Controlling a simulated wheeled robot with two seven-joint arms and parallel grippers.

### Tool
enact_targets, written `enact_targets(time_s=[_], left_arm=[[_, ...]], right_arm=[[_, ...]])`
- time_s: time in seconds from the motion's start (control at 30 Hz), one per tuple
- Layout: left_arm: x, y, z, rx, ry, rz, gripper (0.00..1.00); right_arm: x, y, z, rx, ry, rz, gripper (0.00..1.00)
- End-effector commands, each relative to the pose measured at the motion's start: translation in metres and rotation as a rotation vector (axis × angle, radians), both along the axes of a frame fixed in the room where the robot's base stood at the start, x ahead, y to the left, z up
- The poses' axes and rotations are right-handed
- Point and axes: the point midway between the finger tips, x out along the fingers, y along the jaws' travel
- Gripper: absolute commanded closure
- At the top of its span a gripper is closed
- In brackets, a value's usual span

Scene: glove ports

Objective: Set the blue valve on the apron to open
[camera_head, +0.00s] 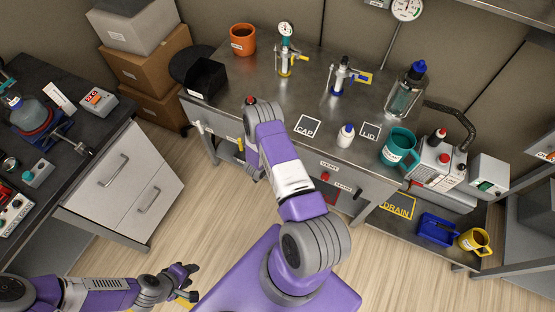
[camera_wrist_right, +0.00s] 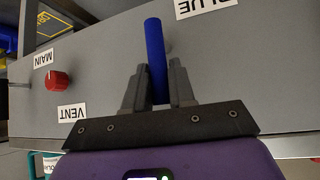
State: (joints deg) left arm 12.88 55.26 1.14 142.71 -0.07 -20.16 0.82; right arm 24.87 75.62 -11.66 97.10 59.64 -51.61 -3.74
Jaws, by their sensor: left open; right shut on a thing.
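The blue valve's handle (camera_wrist_right: 155,55) is a straight blue bar in the right wrist view, standing out along the grey apron (camera_wrist_right: 105,60) beside an upside-down BLUE label (camera_wrist_right: 205,5). My right gripper (camera_wrist_right: 158,95) is shut on this handle, with a grey finger on each side. In the head view the blue handle is hidden behind my right arm, and little of that gripper shows. My left gripper (camera_head: 191,283) is open and empty, low over the floor at the bottom left.
A red knob (camera_wrist_right: 57,80) sits on the apron between MAIN and VENT labels. A yellow handle (camera_head: 240,145) shows left of my right arm. The bench top (camera_head: 300,95) holds an orange mug (camera_head: 242,39), a white bottle (camera_head: 346,135) and a teal mug (camera_head: 398,147).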

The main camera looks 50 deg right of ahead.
Motion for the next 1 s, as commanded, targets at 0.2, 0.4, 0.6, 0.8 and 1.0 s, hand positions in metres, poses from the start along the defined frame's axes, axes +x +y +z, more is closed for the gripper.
enact_targets(time_s=[0.2,0.4,0.6,0.8,1.0], left_arm=[[0.000,0.000,0.000,0.000,0.000,0.000,0.57],[0.000,0.000,0.000,0.000,0.000,0.000,0.57],[0.000,0.000,0.000,0.000,0.000,0.000,0.57],[0.000,0.000,0.004,0.000,0.000,0.000,0.57],[0.000,0.000,0.009,0.000,0.000,0.000,0.57]], right_arm=[[0.000,0.001,-0.001,0.001,0.002,0.005,1.00],[0.001,0.001,-0.001,0.001,0.002,0.004,0.56],[0.001,0.001,0.000,0.000,0.001,0.004,0.56],[0.001,0.011,0.012,0.000,0.000,0.004,0.56],[-0.002,0.036,0.036,0.000,0.000,0.006,0.56]])
